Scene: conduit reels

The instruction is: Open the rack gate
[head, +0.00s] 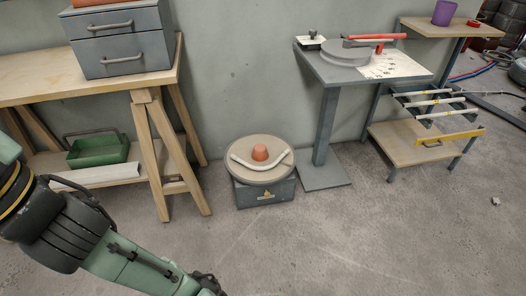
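The rack (388,152) stands at the right, a low stand with wooden shelves and several white-and-dark bars between them. A yellow bar (452,137) with a small handle runs across its front just above the lower shelf; it looks like the gate and appears to be across the front. My gripper (208,284) is at the bottom edge, left of centre, far from the rack. It is dark and partly cut off by the frame, so its fingers cannot be made out.
A grey pedestal table (318,72) with a disc and red-handled tool stands left of the rack. A low round turntable (248,172) holds an orange cone and a bent white conduit. A wooden workbench (20,88) with grey drawers (122,50) is at left. The front floor is clear.

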